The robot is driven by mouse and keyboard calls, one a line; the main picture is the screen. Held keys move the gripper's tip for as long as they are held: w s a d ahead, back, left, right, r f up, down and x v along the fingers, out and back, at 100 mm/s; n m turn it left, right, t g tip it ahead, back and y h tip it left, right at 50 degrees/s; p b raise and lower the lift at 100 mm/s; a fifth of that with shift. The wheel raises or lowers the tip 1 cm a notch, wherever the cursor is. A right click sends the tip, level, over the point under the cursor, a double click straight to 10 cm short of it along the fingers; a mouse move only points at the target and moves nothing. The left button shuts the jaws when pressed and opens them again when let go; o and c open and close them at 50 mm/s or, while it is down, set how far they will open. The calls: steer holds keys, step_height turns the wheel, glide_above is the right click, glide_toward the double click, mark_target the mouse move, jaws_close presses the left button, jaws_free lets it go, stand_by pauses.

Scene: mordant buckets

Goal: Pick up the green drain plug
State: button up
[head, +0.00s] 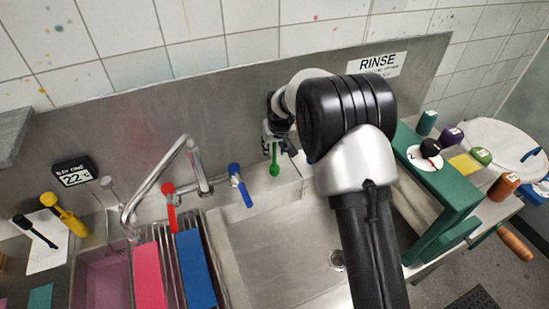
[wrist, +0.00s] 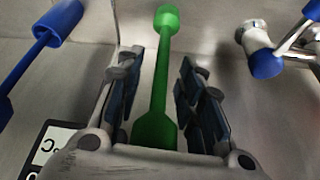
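The green drain plug (head: 274,168) shows below my gripper (head: 275,138), at the back ledge of the sink. In the wrist view the plug (wrist: 161,75) is a long green piece with a thin stem and wider ends. My gripper's two dark-padded fingers (wrist: 160,85) stand on either side of the stem, with visible gaps, so it looks open around the plug. The plug's wider near end lies close to the gripper's palm. Whether the plug touches the ledge is hard to tell.
A blue-handled valve (head: 238,180) and a red-handled tap (head: 171,205) stand left of the plug. Pink (head: 148,275) and blue (head: 194,268) slabs sit in a rack. The sink basin (head: 275,250) is empty. A green frame (head: 435,185) stands right.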

steer(key=shift+c, duration=0.5)
jaws_close()
